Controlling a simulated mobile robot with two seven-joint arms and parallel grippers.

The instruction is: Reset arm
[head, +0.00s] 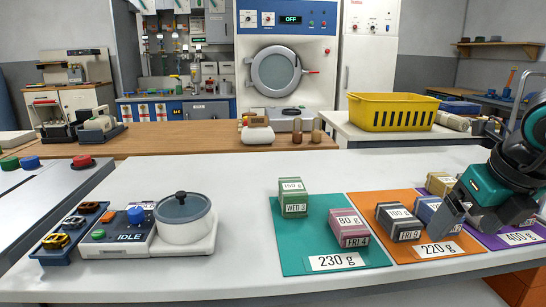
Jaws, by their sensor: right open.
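My right arm comes in from the right edge. Its teal and dark gripper (474,219) is open and points down over the right end of the white counter (160,275). One finger is close to a blue-grey labelled block (427,209) on the orange mat (394,250); I cannot tell whether they touch. The gripper partly hides this block and the purple mat (500,240). My left gripper is not in view.
A green block (293,198) and a pink block (349,228) sit on the teal mat (300,262). A grey block (398,222) is on the orange mat. A lidded pot (184,218) stands on a device at left. The counter's middle is clear.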

